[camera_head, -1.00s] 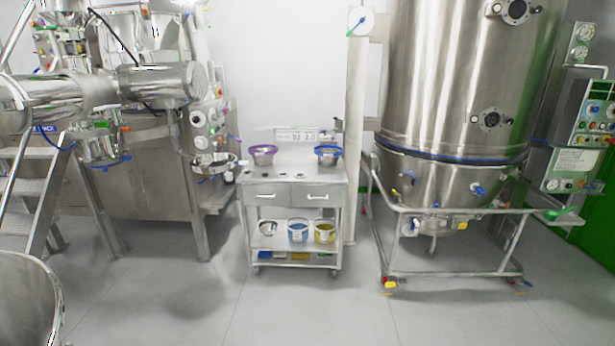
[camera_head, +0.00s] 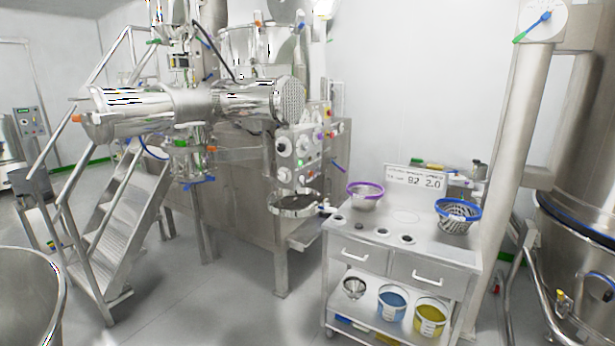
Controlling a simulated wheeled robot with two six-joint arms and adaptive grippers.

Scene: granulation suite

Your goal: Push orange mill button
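A steel machine with a horizontal cylinder (camera_head: 190,103) stands at left centre, possibly the mill. Below the cylinder's right end is a pale control panel (camera_head: 299,157) with round dials and small coloured buttons. A small red and yellow part (camera_head: 327,109) shows at the panel's upper right. Small orange parts show below the cylinder (camera_head: 211,149) and at its left end (camera_head: 76,118). I cannot tell which of these, if any, is the orange mill button. Neither of my grippers is in view.
A steel trolley (camera_head: 400,240) with drawers stands right of the machine, carrying a purple-rimmed bowl (camera_head: 365,195) and a blue-rimmed basket (camera_head: 457,215). Steel stairs (camera_head: 125,220) stand at left. A large vessel (camera_head: 585,230) is at right. Open floor (camera_head: 210,310) lies in front.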

